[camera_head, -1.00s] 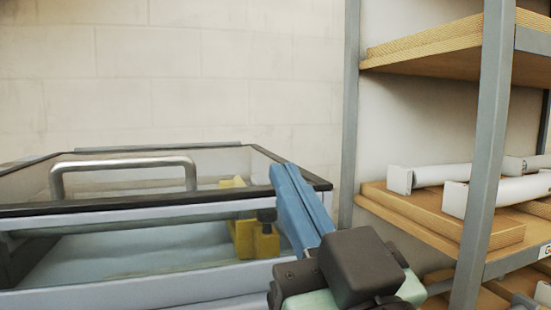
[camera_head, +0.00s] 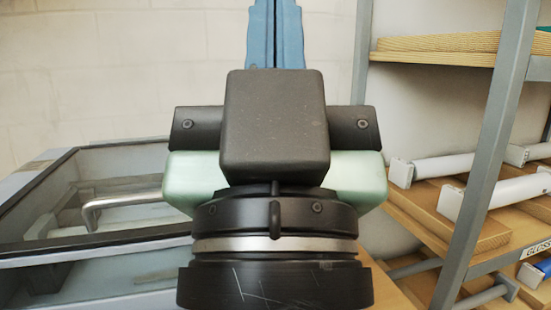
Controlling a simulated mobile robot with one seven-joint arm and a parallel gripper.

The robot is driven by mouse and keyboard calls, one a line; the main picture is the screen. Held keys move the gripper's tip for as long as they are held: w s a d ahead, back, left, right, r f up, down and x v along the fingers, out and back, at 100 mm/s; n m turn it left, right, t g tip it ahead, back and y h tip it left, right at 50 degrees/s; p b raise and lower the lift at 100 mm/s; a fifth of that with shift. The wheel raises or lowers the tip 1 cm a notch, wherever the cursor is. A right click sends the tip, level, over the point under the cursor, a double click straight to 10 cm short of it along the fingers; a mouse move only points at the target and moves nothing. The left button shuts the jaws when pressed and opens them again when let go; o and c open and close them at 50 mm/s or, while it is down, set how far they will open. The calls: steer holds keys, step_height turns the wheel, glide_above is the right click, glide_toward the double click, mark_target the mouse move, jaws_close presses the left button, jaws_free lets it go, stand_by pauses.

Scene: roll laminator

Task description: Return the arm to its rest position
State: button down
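My gripper (camera_head: 276,30) is large in the middle of the head view, pointing up, with its black and pale green body below the fingers. Its two blue fingers lie side by side with only a thin dark line between them, and no object shows between them. The very tips are cut off by the top edge of the picture. The gripper stands in front of the wall, apart from the laminator and the shelf as far as I can see.
At the right stands a grey-framed shelf (camera_head: 500,130) with wooden boards and white rolls (camera_head: 510,190). Bare wall (camera_head: 120,70) fills the upper left.

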step_height(320, 180, up, 14)
steer(key=p, duration=1.1)
